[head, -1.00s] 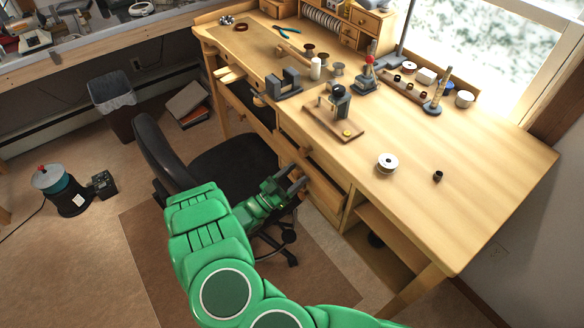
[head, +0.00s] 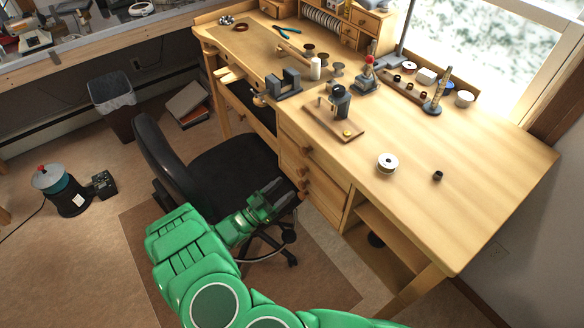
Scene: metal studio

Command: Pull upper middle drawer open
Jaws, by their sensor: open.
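A stack of wooden drawers (head: 322,186) with round knobs is under the workbench, right of the chair. The top drawer knob (head: 307,150) and the knob below it (head: 305,171) are visible, with another knob (head: 302,194) close to my fingers. The drawer fronts in this stack look closed, with no dark gap between them. Which one is the upper middle drawer is not certain. My gripper (head: 282,190) is open and empty, in front of the stack at its lower left. The fingers point toward the lower knob, and contact cannot be told.
A black office chair (head: 215,165) stands close behind my gripper. The wooden workbench top (head: 460,160) carries tools and spools. A wide tray or drawer with a dark interior (head: 250,100) is open left of the stack. An open shelf (head: 385,232) is at the right.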

